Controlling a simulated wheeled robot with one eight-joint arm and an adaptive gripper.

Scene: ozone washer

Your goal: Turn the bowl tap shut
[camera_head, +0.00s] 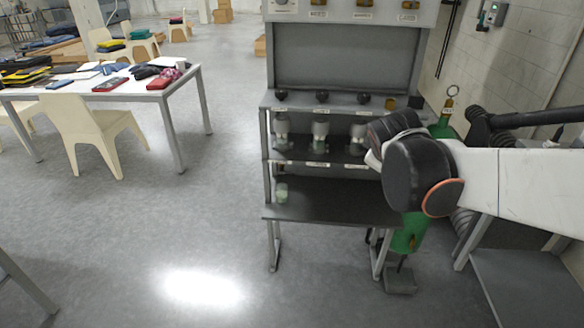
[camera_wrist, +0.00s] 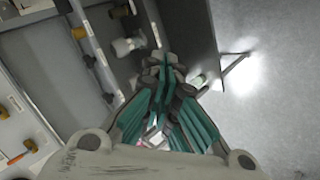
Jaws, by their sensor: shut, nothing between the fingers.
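The washer (camera_head: 346,60) is a grey rack with a back panel, a knob shelf and lower shelves. Three black knobs (camera_head: 322,96) and a yellow-brown knob (camera_head: 389,103) sit along the shelf. The yellow knob (camera_wrist: 78,32) and black knobs (camera_wrist: 90,61) also show in the wrist view. Orange taps (camera_head: 364,14) line the top panel. Labels are too small to read, so I cannot tell which is the bowl tap. My gripper (camera_wrist: 165,72), with teal fingers, is shut and empty in the wrist view, in front of the shelves. My arm hides it in the head view.
Glass vessels (camera_head: 320,132) hang under the knob shelf; a small greenish jar (camera_head: 282,193) stands on the lower shelf. A green cylinder (camera_head: 409,235) stands at the right, partly behind my arm. A table (camera_head: 181,84) with chairs is at left. The floor (camera_head: 180,235) between is clear.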

